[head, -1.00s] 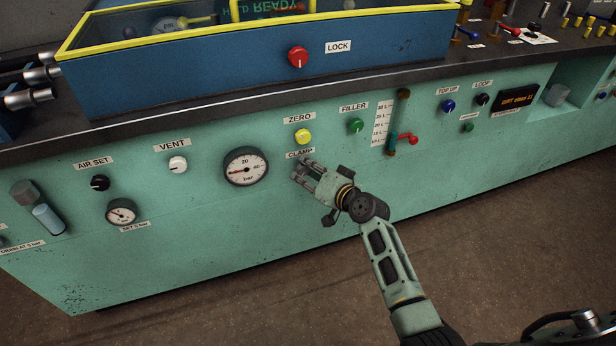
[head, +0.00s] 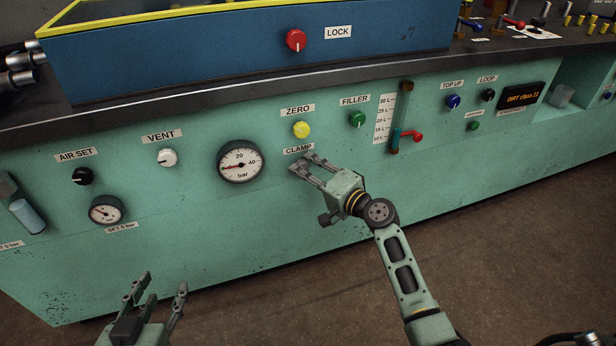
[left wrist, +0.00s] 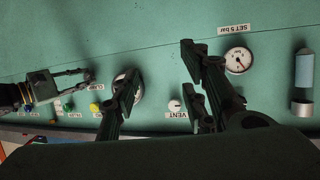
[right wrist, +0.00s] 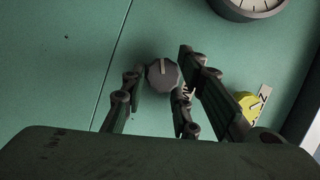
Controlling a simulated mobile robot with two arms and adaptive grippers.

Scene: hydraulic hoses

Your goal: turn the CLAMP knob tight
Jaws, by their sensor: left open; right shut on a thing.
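The CLAMP knob (right wrist: 162,75) is a dark grey faceted dial with a pale mark, seen in the right wrist view on the green panel. My right gripper (right wrist: 160,78) has its fingers on either side of the knob and is shut on it. In the head view the right gripper (head: 305,165) reaches the panel just below the CLAMP label (head: 298,149), and its fingers hide the knob. My left gripper (head: 158,288) is open and empty at the lower left, apart from the panel. The pressure gauge (head: 241,161) left of the knob has its needle at the low end.
The yellow ZERO knob (head: 302,130) sits close above the right gripper. The green FILLER knob (head: 357,119) and a red lever (head: 416,137) are to the right. The white VENT knob (head: 167,157) is left of the gauge. The panel below the controls is bare.

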